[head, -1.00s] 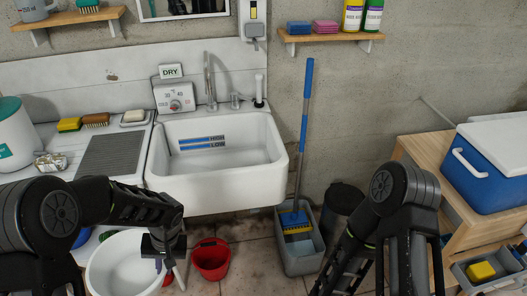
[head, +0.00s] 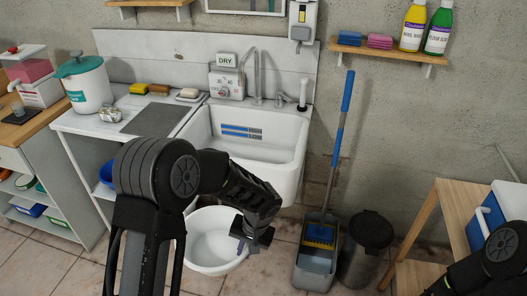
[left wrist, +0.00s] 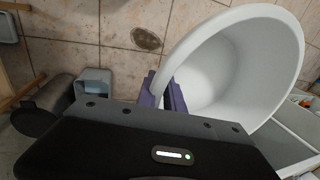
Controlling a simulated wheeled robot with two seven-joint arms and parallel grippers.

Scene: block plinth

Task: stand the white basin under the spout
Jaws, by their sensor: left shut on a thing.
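The white basin (head: 208,240) is in front of and below the left part of the sink, roughly upright with its opening up. My left gripper (head: 243,246) is shut on its right rim. In the left wrist view the purple fingers (left wrist: 163,96) pinch the rim of the basin (left wrist: 262,75). The spout (head: 256,72) is the curved metal tap at the back of the white sink (head: 285,170), above the sink bowl. My right gripper is out of view; only part of that arm shows at the lower right.
A grey mop bucket (head: 314,268) with a blue-handled mop (head: 341,120) stands right of the basin, beside a dark bin (head: 366,245). The counter (head: 95,122) left of the sink holds a teal-lidded container (head: 84,82) and soaps. The sink bowl looks empty.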

